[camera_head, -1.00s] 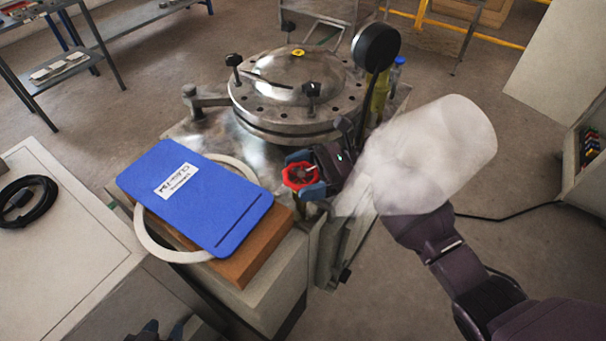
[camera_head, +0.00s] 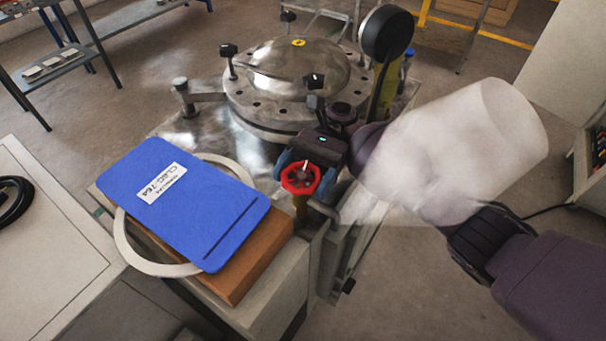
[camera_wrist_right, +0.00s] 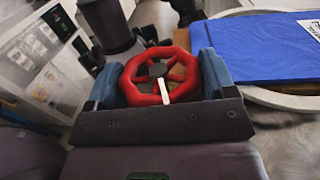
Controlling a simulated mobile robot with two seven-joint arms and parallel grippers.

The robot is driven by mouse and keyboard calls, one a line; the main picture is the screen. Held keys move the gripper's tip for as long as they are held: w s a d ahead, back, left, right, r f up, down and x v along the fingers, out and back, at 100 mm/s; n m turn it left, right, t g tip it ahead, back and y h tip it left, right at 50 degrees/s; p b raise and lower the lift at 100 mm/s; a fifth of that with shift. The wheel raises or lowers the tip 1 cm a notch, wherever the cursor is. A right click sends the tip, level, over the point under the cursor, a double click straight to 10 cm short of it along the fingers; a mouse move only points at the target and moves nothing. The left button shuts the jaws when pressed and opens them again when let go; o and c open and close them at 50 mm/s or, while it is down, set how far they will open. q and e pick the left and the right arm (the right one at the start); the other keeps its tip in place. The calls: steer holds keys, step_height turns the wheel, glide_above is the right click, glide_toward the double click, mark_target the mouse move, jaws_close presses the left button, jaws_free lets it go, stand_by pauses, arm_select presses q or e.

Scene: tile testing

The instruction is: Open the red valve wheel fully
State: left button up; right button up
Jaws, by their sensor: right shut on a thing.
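The red valve wheel (camera_head: 300,179) stands on a short stem at the front right of the metal vessel. My right gripper (camera_head: 305,173) is shut on the wheel, with a blue finger on either side of its rim. Its dark body lies above and to the right of the wheel. In the right wrist view the wheel (camera_wrist_right: 161,76) sits between the two blue fingers of the right gripper (camera_wrist_right: 161,80). A white pointer on its hub points toward the palm. My left gripper cannot be made out.
A blue clipboard (camera_head: 190,205) lies on a brown block (camera_head: 262,262) and a pale ring (camera_head: 122,240) left of the wheel. The lidded vessel (camera_head: 290,75) and a round black gauge (camera_head: 386,33) stand behind.

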mark_target(303, 174)
steer(key=shift+h, duration=0.3)
steer(key=o, duration=0.9)
steer(key=shift+c, duration=0.2)
arm_select(q)
steer(key=shift+t, duration=0.4)
steer(key=r+p, duration=0.4)
steer(key=p, duration=0.1)
steer(key=shift+w+d+r, duration=0.1)
steer(key=shift+w+r, duration=0.2)
steer(key=shift+r, duration=0.05)
arm_select(e)
step_height(303, 174, up, 20)
arm_select(q)
steer(key=shift+s, duration=0.1)
arm_select(e)
steer(key=shift+n, duration=0.4)
